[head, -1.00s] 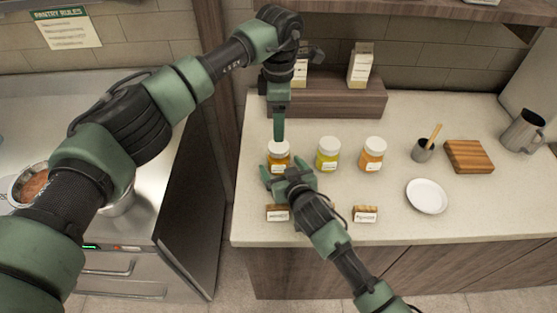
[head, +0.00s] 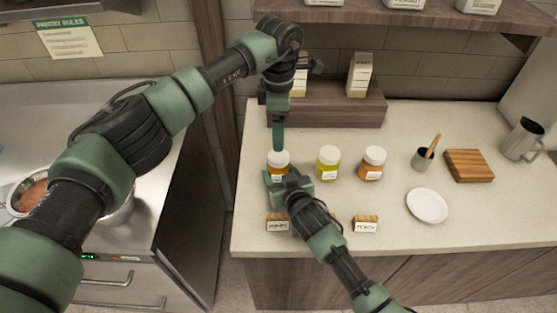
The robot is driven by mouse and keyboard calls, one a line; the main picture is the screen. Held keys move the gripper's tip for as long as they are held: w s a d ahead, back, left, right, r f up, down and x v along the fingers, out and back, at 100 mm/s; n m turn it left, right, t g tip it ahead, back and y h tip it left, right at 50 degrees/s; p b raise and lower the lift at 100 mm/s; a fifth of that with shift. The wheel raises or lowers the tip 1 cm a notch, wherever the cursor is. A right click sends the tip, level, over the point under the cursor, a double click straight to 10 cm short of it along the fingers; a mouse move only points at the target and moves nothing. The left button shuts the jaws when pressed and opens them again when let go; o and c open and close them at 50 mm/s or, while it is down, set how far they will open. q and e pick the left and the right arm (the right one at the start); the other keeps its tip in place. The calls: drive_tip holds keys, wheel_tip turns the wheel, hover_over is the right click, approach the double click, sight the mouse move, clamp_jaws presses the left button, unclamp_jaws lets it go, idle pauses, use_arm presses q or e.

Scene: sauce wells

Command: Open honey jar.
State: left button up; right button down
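Three lidded jars stand in a row on the counter. The leftmost, an amber jar (head: 276,170) with a white lid (head: 279,157), is probably the honey; its label is too small to read. My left gripper (head: 279,147) points straight down at this lid, seen edge-on, so its finger gap is hidden. My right gripper (head: 282,181) is at the jar's front, low on its body, and hides its lower part. Whether its fingers touch the glass is unclear. The lid appears seated on the jar.
A yellow jar (head: 328,163) and an orange jar (head: 373,164) stand to the right. A wooden riser (head: 345,107) stands behind. Small signs (head: 366,223) stand in front.

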sight(278, 155)
use_arm(q)
drive_tip(key=m, duration=1.7)
drive_tip(key=shift+f+m, duration=0.4)
drive_tip(key=shift+f, duration=3.6)
